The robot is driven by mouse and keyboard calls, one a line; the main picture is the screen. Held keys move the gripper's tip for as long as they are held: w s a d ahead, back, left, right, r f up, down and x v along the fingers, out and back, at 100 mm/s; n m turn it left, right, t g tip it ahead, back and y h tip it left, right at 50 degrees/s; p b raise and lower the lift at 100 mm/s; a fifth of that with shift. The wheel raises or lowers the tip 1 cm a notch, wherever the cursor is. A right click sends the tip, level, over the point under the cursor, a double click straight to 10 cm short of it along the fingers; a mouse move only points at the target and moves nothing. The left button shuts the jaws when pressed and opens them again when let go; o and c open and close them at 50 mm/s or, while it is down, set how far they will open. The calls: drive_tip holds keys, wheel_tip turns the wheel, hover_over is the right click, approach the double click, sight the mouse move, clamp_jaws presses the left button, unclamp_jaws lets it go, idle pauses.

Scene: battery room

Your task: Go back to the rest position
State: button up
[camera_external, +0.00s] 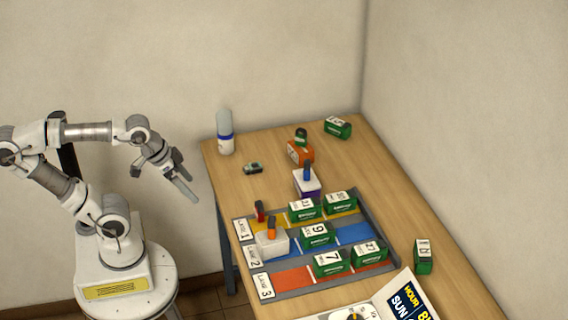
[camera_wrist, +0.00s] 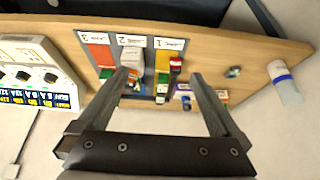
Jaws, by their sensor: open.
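My gripper (camera_external: 187,184) is open and empty. In the external view it hangs in the air left of the table, above the floor gap beside the table's left edge. In the wrist view its two fingers (camera_wrist: 163,92) spread apart with nothing between them, and the table shows beyond them. No object touches the gripper.
The wooden table (camera_external: 228,187) carries a tray with yellow, blue and red lanes (camera_external: 296,277), holding several green batteries (camera_external: 318,234). A white bottle (camera_external: 226,140) stands at the back left corner. A charger panel (camera_external: 400,300) is at the front. Walls stand behind and right.

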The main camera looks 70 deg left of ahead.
wheel_tip(320, 180, up, 6)
drive_tip(key=p, duration=0.6)
drive_tip(key=shift+r, duration=0.2)
idle(0.6)
